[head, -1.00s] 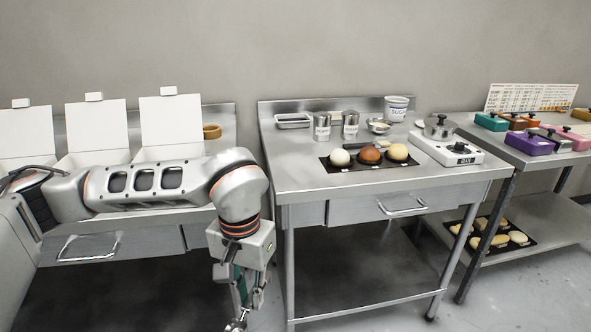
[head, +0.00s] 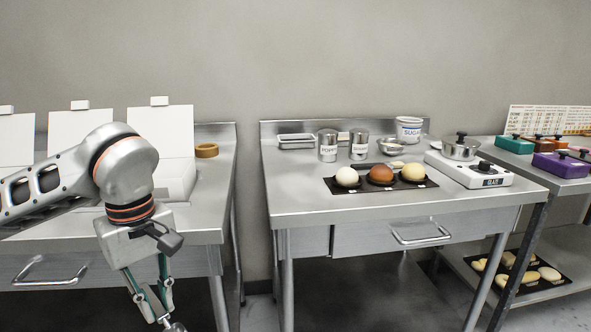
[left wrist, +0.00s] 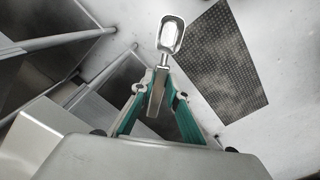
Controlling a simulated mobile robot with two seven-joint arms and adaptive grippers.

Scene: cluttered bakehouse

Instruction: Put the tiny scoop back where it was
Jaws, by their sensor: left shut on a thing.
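The tiny scoop (left wrist: 172,36) is a small metal scoop with a rounded rectangular bowl, pale inside. In the left wrist view my left gripper (left wrist: 160,76) is shut on its handle, with the scoop's bowl beyond the fingertips. In the head view my left gripper (head: 166,316) hangs low in front of the left table, pointing down. The scoop is mostly cut off there by the bottom edge. My right gripper is not in view.
The middle table (head: 300,204) holds labelled tins (head: 327,147), a sugar tub (head: 409,129), a small bowl (head: 391,147), a dark mat with three dough balls, and a scale (head: 468,171) with a pot (head: 460,150). White boxes (head: 160,140) stand on the left table. The middle table's front left is clear.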

